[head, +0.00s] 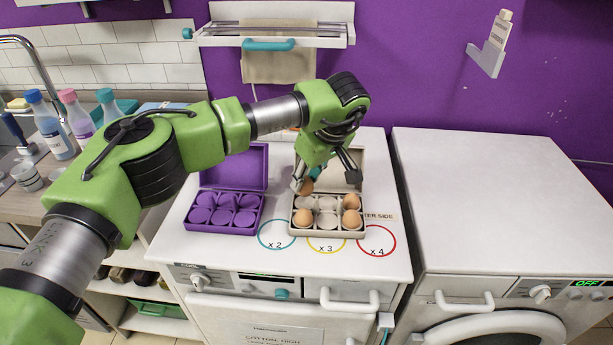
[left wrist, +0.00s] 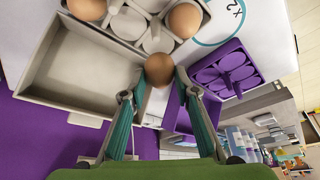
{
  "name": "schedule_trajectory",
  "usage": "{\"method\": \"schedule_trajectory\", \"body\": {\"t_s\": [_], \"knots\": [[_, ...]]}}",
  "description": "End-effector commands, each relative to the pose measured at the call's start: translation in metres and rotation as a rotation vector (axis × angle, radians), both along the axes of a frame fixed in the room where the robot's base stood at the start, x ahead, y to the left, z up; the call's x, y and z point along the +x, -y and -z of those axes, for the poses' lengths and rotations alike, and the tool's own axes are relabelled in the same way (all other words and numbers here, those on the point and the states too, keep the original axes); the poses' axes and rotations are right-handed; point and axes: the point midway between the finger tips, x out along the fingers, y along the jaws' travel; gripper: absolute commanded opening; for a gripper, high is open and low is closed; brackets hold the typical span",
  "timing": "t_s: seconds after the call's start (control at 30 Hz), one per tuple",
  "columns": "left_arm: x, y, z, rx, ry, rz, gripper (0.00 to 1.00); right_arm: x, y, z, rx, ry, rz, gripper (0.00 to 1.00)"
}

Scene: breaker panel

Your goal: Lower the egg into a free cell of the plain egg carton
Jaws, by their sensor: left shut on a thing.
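My left gripper (head: 310,181) is shut on a brown egg (head: 305,187). In the left wrist view the held egg (left wrist: 159,69) sits between the fingertips, over the carton's edge. The plain egg carton (head: 327,232) is grey-beige, with its lid open at the back. The egg is above its back-left corner; any gap beneath is hard to judge. Eggs stand in the front-left (head: 303,218), front-right (head: 351,219) and back-right (head: 351,201) cells. The front-middle and back-middle cells look empty. My right gripper is not in view.
An open purple carton (head: 224,228) stands left of the plain one, its cells empty. Printed rings (head: 277,235) mark the white top in front. A drying rack (head: 275,38) hangs on the wall behind. A second white appliance (head: 500,190) stands right, its top clear.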

Motion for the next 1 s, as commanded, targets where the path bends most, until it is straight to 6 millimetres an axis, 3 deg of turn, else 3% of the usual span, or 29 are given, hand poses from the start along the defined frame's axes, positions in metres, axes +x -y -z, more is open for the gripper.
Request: {"method": "schedule_trajectory", "body": {"t_s": [1.0], "knots": [[0.0, 0.0, 0.011, -0.001, 0.001, 0.0, 0.07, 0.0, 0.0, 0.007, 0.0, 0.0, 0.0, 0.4]]}}
